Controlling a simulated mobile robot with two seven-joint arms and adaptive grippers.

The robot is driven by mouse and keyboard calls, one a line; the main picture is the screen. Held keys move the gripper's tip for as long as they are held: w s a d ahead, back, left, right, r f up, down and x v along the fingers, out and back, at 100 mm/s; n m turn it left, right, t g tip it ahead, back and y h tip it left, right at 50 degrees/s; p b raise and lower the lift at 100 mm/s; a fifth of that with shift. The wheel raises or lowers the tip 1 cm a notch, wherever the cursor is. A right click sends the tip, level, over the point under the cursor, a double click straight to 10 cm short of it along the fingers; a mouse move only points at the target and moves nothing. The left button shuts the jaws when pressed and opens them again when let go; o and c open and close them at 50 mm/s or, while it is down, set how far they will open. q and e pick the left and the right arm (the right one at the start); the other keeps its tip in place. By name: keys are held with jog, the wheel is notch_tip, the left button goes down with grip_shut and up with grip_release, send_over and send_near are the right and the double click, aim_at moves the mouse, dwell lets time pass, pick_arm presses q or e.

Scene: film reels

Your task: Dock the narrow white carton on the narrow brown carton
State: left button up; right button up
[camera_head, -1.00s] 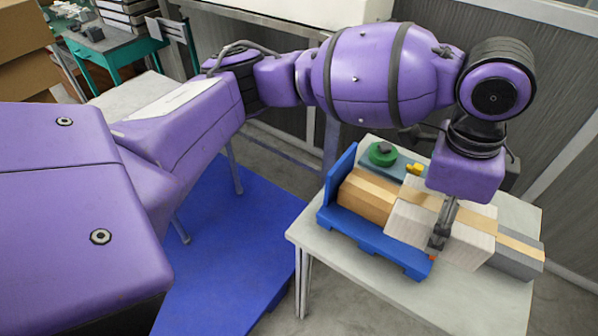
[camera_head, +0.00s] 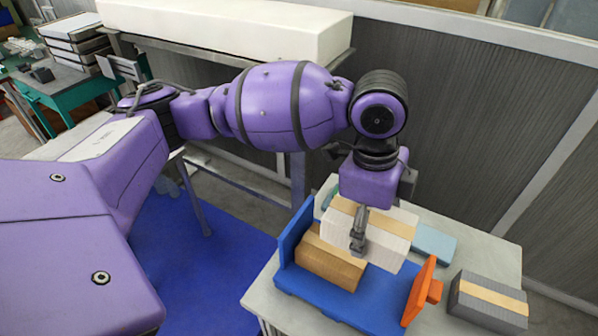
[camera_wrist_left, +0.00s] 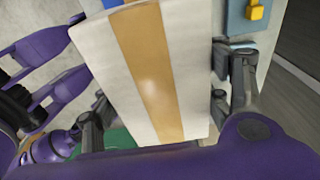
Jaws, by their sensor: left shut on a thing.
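The narrow white carton (camera_head: 385,238) with a tan stripe is held in my left gripper (camera_head: 358,243), whose fingers are shut on its sides. In the left wrist view the white carton (camera_wrist_left: 150,75) fills the middle, between the two fingers. The narrow brown carton (camera_head: 328,266) lies in a blue tray (camera_head: 345,300), against its tall left wall. The white carton is up and to the right of the brown one in the head view and partly covers it. I cannot tell whether they touch. My right gripper is not in view.
An orange end piece (camera_head: 421,290) stands at the tray's right end. A grey carton with a tan stripe (camera_head: 488,298) lies to its right on the pale table (camera_head: 260,300). A light blue item (camera_head: 434,243) lies behind. The tray's right part is bare.

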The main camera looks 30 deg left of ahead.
pick_arm(q)
jog(key=a+f, duration=0.2)
jog(key=f, duration=0.1)
jog(key=a+f, duration=0.1)
jog(key=a, duration=0.1)
jog(key=shift+w+f, duration=0.25)
jog(key=shift+w, duration=0.1)
jog(key=shift+a+f, duration=0.6)
jog(key=f, duration=0.3)
jog(key=shift+w+a+f, duration=0.1)
jog(key=shift+a+f, duration=0.15)
jog(key=shift+f, duration=0.1)
jog(key=shift+r, duration=0.1)
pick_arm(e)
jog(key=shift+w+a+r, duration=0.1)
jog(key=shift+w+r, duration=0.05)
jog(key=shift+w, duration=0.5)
pick_arm(q)
jog(key=o, duration=1.1)
jog(key=shift+c, duration=0.2)
jog(key=o, duration=0.4)
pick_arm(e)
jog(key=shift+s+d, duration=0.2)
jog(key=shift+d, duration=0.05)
